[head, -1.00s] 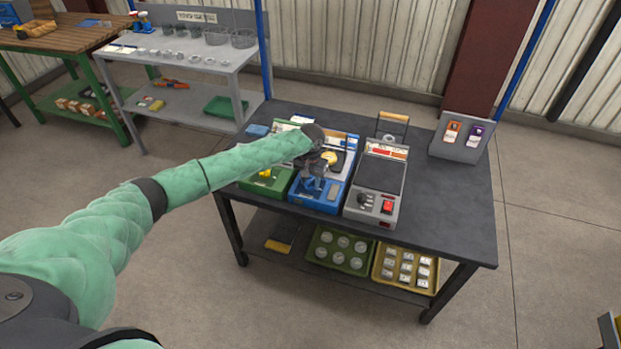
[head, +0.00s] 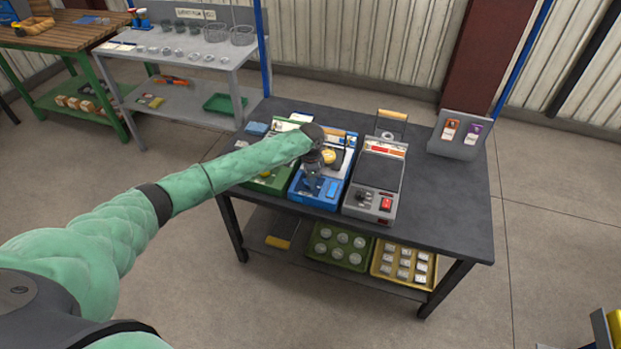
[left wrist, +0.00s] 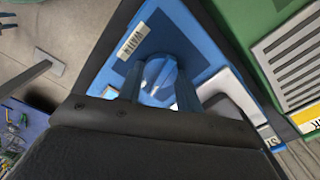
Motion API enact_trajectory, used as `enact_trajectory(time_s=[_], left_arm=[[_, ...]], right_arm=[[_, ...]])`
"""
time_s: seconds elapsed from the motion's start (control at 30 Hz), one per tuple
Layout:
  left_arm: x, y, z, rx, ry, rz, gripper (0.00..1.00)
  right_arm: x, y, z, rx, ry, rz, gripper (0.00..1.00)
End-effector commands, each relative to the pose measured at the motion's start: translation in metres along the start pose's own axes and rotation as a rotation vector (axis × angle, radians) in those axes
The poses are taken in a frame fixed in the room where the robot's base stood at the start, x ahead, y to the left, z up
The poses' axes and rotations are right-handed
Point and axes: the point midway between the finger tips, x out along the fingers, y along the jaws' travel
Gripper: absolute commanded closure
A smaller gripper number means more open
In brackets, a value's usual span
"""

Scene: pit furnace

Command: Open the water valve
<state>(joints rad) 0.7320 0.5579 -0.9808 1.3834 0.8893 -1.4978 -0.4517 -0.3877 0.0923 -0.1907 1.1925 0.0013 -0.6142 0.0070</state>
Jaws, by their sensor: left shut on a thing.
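The blue unit (head: 333,193) stands on the dark table between a green unit (head: 266,181) and a grey unit. In the left wrist view, a round blue valve knob (left wrist: 160,72) with a light pointer line sits on the blue unit's face (left wrist: 195,38). My left gripper (head: 312,180) reaches down over the near part of the blue unit. Its two dark fingers (left wrist: 159,86) are shut on the knob, one on each side. In the head view the gripper hides the knob. My right gripper is not in view.
A grey unit (head: 373,200) with a red switch stands right of the blue one. A sloped card holder (head: 459,136) is at the table's back right. The table's right part (head: 440,205) is clear. Trays lie on the shelf below.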

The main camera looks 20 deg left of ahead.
Motion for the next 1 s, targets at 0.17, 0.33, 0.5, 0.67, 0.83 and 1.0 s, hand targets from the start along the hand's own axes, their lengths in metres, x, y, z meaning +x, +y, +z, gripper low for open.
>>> enact_trajectory(time_s=[0.17,0.33,0.5,0.67,0.83,1.0], left_arm=[[-0.002,-0.001,-0.001,0.119,0.003,-0.003,0.88],[-0.002,-0.001,0.000,0.200,0.003,-0.003,0.88],[-0.002,-0.001,0.000,0.248,0.003,-0.003,0.88],[-0.003,-0.001,-0.001,0.265,0.003,-0.003,0.88],[-0.003,-0.001,-0.001,0.269,0.003,-0.004,0.88],[-0.003,-0.001,-0.001,0.269,0.003,-0.004,0.88]], right_arm=[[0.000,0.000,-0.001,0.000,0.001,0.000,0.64],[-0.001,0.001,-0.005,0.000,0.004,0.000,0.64],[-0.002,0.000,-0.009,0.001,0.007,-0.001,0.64],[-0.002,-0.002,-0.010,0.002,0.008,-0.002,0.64],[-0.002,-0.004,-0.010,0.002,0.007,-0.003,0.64],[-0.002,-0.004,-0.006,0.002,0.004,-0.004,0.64]])
